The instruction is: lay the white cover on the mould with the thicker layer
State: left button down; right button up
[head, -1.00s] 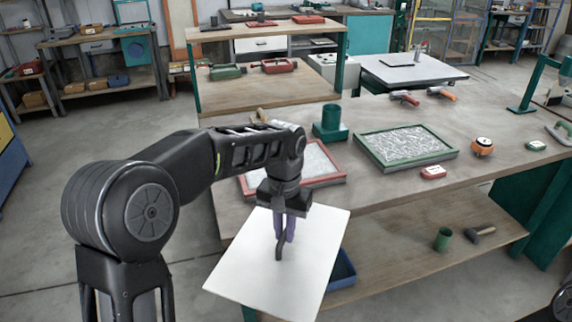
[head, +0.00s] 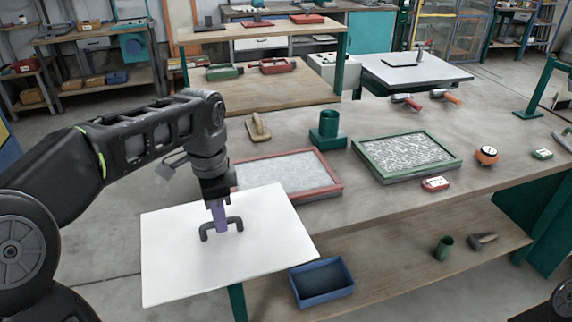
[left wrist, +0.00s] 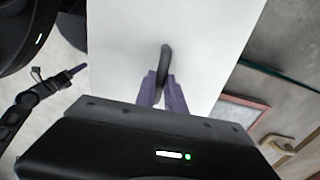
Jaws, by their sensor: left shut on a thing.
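The white cover (head: 268,240) is a flat sheet with a dark bracket handle (head: 236,224). My left gripper (head: 219,226) is shut on this handle. It holds the cover in the air at the bench's front left; the handle and cover also show in the left wrist view (left wrist: 166,60). The red-framed mould (head: 312,165) lies behind the cover, which hides its near left corner. Its fill looks pale and even. The green-framed mould (head: 405,154) lies to its right, with a coarser, speckled white fill. A dark arm with a purple tip, apparently my right gripper (left wrist: 75,71), shows small in the left wrist view.
A green cylindrical holder (head: 328,128) and a wooden-handled tool (head: 258,127) stand behind the moulds. A blue bin (head: 321,282) is on the lower shelf.

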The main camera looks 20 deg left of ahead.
aim_at(281, 173)
jog(key=i, duration=1.25)
